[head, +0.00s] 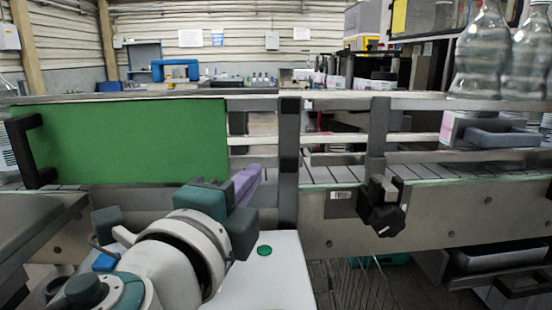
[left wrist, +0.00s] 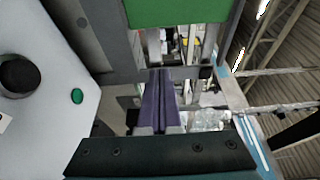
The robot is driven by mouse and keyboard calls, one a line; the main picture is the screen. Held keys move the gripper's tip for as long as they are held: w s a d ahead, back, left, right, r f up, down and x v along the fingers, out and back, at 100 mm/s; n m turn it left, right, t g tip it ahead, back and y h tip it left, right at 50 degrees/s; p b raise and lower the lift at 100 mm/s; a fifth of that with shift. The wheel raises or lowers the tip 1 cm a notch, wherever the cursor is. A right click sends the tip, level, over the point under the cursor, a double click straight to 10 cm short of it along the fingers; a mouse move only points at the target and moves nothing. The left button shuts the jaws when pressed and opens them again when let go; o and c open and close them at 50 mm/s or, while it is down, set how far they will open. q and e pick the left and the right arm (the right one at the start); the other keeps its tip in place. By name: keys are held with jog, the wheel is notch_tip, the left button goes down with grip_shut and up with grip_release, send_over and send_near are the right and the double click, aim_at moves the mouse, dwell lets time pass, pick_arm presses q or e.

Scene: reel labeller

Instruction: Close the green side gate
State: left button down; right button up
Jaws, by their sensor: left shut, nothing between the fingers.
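The green side gate (head: 125,140) is a flat panel standing upright along the conveyor's side at the left of the head view. A black handle (head: 30,150) is on its left end. A gap shows between its right edge and a dark upright post (head: 289,150). Part of the green panel also shows at the top of the left wrist view (left wrist: 180,12). My left gripper (head: 250,178) is just below and right of the gate's lower right corner, apart from the handle. Its purple fingers (left wrist: 160,85) are together and empty. My right gripper is out of view.
A conveyor rail (head: 430,155) runs across, with a black knob (head: 382,207) on its front. Clear bottles (head: 483,55) stand at the upper right. A white box top with a green button (head: 264,250) lies below my gripper.

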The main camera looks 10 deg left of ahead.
aim_at(171, 162)
pick_arm(q)
jog(key=w, duration=0.5)
jog(key=shift+d, duration=0.15)
jog(key=a, duration=0.1)
jog(key=s+a+p, duration=0.1)
jog(key=shift+a+r, duration=0.1)
jog(key=shift+a, duration=0.2)
jog(key=shift+s+a, duration=0.1)
jog(key=shift+a, duration=0.45)
jog(key=shift+a, duration=0.2)
jog(key=a, duration=0.2)
jog(key=s+a+b, duration=0.1)
jog(key=a, duration=0.2)
jog(key=s+a, duration=0.1)
jog(key=a, duration=0.2)
jog(key=shift+a+f+b, duration=0.25)
jog(key=shift+f+b, duration=0.05)
jog(key=shift+b, duration=0.1)
jog(key=shift+s+a+r, duration=0.15)
jog(key=shift+a+r, duration=0.05)
jog(key=shift+a, duration=0.2)
